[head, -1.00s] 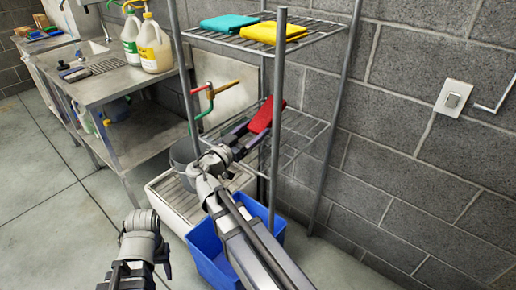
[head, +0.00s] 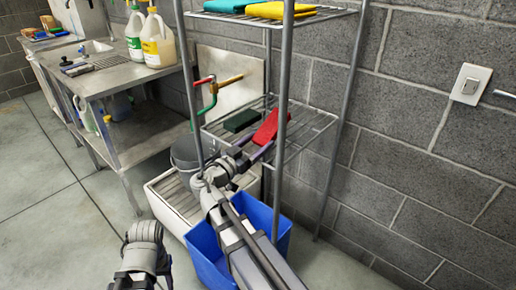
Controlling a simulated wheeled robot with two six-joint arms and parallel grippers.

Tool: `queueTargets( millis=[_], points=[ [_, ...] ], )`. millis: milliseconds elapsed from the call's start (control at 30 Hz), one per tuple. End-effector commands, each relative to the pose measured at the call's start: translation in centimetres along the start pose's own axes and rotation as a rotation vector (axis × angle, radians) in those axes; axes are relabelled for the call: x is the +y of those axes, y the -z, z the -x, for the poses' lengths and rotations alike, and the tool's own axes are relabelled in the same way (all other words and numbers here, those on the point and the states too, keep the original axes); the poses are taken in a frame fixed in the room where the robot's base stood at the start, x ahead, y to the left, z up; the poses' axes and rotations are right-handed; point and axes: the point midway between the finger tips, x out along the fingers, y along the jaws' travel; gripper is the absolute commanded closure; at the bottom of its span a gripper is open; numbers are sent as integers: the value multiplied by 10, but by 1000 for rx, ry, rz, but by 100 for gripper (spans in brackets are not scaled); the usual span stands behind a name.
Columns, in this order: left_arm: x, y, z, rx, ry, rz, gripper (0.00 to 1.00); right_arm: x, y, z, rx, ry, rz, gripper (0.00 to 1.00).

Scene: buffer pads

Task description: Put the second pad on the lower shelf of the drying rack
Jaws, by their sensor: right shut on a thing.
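My right gripper (head: 257,152) is shut on the near end of a red pad (head: 267,126), at the lower shelf (head: 312,120) of the drying rack. A dark green pad (head: 241,120) lies on the same shelf, just left of the red one. A teal pad (head: 235,5) and a yellow pad (head: 284,11) lie on the upper shelf. Part of my left arm shows at the bottom, but its gripper is not in view.
A rack post (head: 281,130) stands close to the right of the red pad. A blue bin (head: 208,253) and a grey bucket (head: 184,154) are below. A steel bench (head: 125,82) with bottles stands at the left. The block wall is behind.

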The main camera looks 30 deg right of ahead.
Motion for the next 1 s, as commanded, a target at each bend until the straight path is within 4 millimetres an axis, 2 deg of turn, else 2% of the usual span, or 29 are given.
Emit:
queueTargets(
  millis=[300,333,500,1000],
  points=[
    [0,0,-3,0,1,0,49,0,-3,0,1,0,0,79],
    [0,0,-2,0,1,0,49,0,-2,0,0,0,0,21],
    [0,0,-1,0,1,0,49,0,-1,0,0,0,0,2],
    [0,0,0,0,0,0,49,2,0,1,0,0,0,0]
  ],
)
